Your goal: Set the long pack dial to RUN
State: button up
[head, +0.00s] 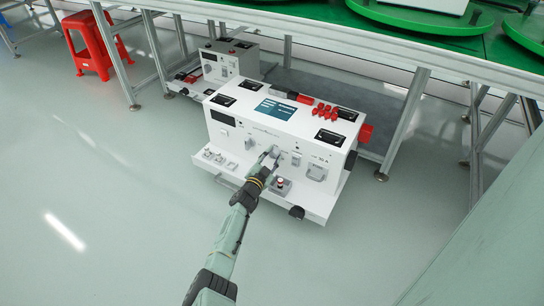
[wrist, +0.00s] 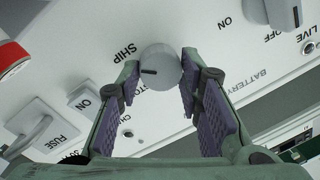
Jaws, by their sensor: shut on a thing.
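The long pack (head: 255,130) is a white box standing low, with a sloping front panel of knobs and switches. My gripper (head: 270,157) reaches its front panel. In the wrist view a round pale grey dial (wrist: 160,62) sits between my two purple-padded fingers, which are shut on its sides. A dark pointer mark on the dial faces left in the picture, toward the lettering. The label SHIP is legible beside it, and a partly hidden label starts with STO. No RUN label is readable; my fingers cover part of the lettering.
A grey fuse holder (wrist: 38,122) and a grey battery switch (wrist: 282,12) flank the dial. A similar smaller box (head: 228,62) stands behind, and table legs (head: 402,125) are close on the right. Open floor lies left.

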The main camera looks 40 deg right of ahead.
jog(key=n+p, duration=0.1)
jog(key=n, duration=0.2)
jog(key=shift+r+p, duration=0.2)
jog(key=shift+p, duration=0.2)
jog(key=n+p, duration=0.1)
jog(key=n, duration=0.2)
jog(key=shift+w+n+g, duration=0.1)
jog(key=shift+n+g, duration=0.2)
jog(key=shift+n, duration=0.1)
jog(key=n+g, duration=0.1)
jog(key=n, duration=0.4)
jog(key=shift+w+a+n+p, duration=0.1)
jog(key=shift+n+p, duration=0.3)
jog(key=n, duration=0.3)
jog(key=n+b, duration=0.1)
jog(key=n, duration=0.1)
jog(key=shift+w+f+n+g, duration=0.1)
jog(key=shift+f+n+g, duration=0.1)
jog(key=shift+n+g, duration=0.2)
jog(key=n+b, duration=0.1)
jog(key=n, duration=0.2)
jog(key=n+b, duration=0.1)
jog(key=n, duration=0.1)
jog(key=shift+n+g+h, duration=0.3)
jog(key=shift+n, duration=0.1)
jog(key=o, duration=1.2)
jog(key=shift+c, duration=0.2)
